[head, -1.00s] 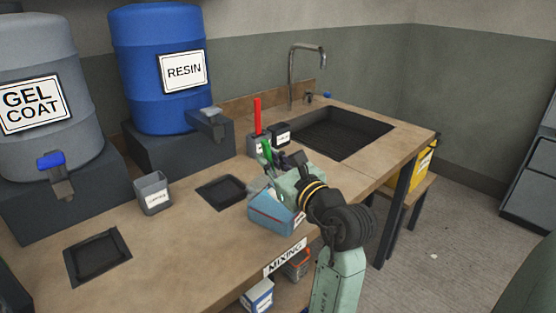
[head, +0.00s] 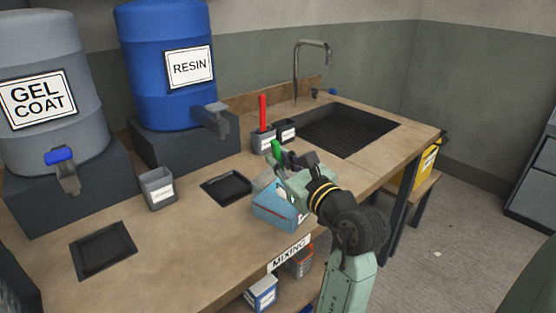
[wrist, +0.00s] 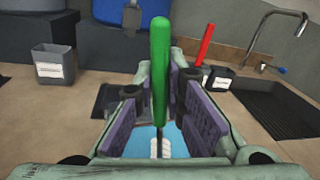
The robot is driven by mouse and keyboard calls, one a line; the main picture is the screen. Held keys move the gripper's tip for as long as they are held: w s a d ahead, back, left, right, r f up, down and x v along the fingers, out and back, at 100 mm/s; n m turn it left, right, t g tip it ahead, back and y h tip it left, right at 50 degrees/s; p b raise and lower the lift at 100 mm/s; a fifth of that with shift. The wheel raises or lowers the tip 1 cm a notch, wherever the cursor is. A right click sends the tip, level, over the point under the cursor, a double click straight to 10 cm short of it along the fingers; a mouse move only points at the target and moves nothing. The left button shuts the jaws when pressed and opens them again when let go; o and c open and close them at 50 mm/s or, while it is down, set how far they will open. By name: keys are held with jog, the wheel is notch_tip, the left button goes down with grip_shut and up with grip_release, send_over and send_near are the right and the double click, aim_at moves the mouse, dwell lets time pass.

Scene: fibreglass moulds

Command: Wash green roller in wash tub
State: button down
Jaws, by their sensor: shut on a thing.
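The green roller (wrist: 160,75) stands upright between the purple-padded fingers of my gripper (wrist: 158,112), which is shut on it. Its green handle points up in the wrist view. The green handle also shows in the head view (head: 277,150), at my gripper (head: 283,163). A pale roller end shows below the fingers, over something light blue. In the head view my gripper is just above a blue box-like container (head: 277,212) on the bench. Whether the roller touches it is hidden. I cannot tell which container is the wash tub.
A grey holder (head: 263,139) with a red-handled tool (head: 263,112) and a black cup (head: 286,130) stand beyond my gripper. The sink (head: 345,128) is at the back right. A grey cup (head: 158,188) and dark tray (head: 227,187) lie left. Bench front is mostly clear.

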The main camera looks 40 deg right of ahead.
jog(key=shift+a+r+p, duration=0.15)
jog(key=shift+r+p, duration=0.4)
jog(key=shift+r, duration=0.15)
jog(key=shift+a+r+p, duration=0.1)
jog(key=shift+r+p, duration=0.45)
jog(key=shift+r, duration=0.15)
notch_tip(320, 180, up, 6)
jog(key=a, duration=0.1)
jog(key=shift+a+r, duration=0.2)
jog(key=shift+r, duration=0.15)
notch_tip(320, 180, up, 5)
jog(key=shift+s+f, duration=0.1)
dwell(0.7)
